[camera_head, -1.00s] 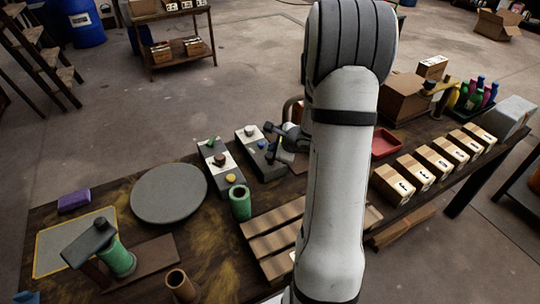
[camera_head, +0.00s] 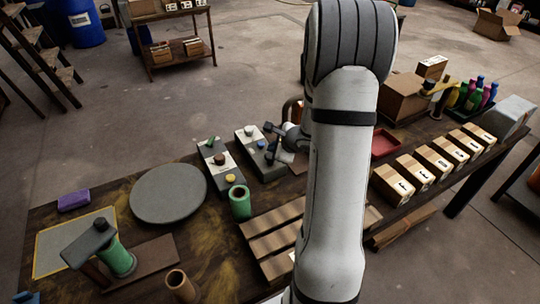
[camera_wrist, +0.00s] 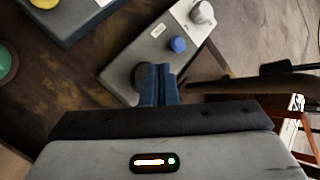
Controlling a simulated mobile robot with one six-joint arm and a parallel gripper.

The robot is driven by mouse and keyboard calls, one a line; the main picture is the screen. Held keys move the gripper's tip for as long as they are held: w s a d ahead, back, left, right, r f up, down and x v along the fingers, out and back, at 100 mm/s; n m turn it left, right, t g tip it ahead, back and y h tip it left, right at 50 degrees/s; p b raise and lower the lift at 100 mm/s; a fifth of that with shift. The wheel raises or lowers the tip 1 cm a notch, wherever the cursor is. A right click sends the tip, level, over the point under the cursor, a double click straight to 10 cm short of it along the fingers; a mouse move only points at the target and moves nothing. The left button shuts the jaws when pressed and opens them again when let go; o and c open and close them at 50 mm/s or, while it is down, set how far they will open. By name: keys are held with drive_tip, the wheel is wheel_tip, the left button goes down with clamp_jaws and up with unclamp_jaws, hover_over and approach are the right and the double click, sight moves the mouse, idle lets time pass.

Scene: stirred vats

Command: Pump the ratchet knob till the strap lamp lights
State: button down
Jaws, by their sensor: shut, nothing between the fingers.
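A grey control box with a pale end panel stands on the bench; it shows in the head view (camera_head: 264,171) and the wrist view (camera_wrist: 125,73). In the wrist view it carries a pale grey knob (camera_wrist: 203,12), a blue button (camera_wrist: 178,45) and a dark round knob (camera_wrist: 143,76). My gripper (camera_wrist: 158,68) is shut and empty, its fingertips over or beside the dark knob and partly hiding it. Whether they touch is unclear. In the head view my gripper (camera_head: 272,152) is small above that box. I cannot tell which part is the ratchet knob or strap lamp; no lit lamp shows.
A second control box (camera_head: 222,172) with green, dark and yellow parts stands just left. A green cup (camera_head: 240,202), a round grey disc (camera_head: 168,193) and a slatted wooden pallet (camera_head: 272,243) are near. A red tray (camera_head: 385,143) and several cartons (camera_head: 415,172) lie right of my arm.

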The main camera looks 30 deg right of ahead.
drive_tip(key=shift+f, duration=0.15)
drive_tip(key=shift+f+b, duration=0.3)
drive_tip(key=shift+b, duration=0.45)
drive_tip(key=shift+f+b, duration=1.2)
drive_tip(key=shift+b, duration=0.15)
idle(0.8)
idle(0.4)
drive_tip(key=shift+r+p, duration=0.95)
drive_tip(key=shift+r, duration=0.7)
drive_tip(key=shift+r+p, duration=1.8)
drive_tip(key=shift+r, duration=0.75)
